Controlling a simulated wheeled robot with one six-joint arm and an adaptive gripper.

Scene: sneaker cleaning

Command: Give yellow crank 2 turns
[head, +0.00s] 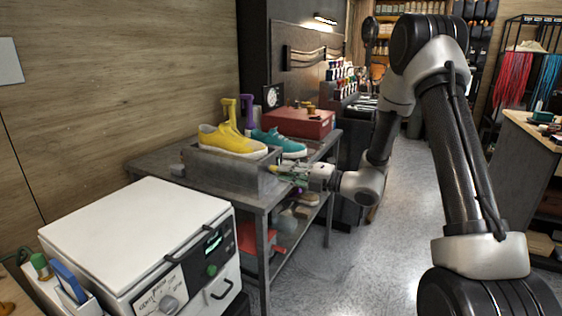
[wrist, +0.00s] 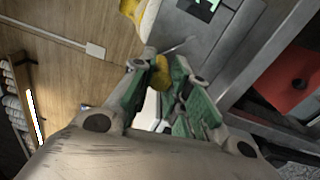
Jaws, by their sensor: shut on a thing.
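The yellow crank (head: 273,169) is at the right end of a grey metal box on the bench, and only a small yellow bit of it shows beside my fingers. My gripper (head: 291,173) reaches it from the right. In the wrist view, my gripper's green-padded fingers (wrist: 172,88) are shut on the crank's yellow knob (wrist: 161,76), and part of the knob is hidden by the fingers. The yellow sneaker (head: 228,141) sits on top of the box, below a yellow upright post (head: 231,113). The sneaker's edge also shows in the wrist view (wrist: 146,17).
A teal sneaker (head: 280,143) and a red box (head: 300,123) stand behind on the bench (head: 158,160). A white machine (head: 130,245) with knobs stands at the front left. The bench's lower shelf holds more items. Floor on the right is clear.

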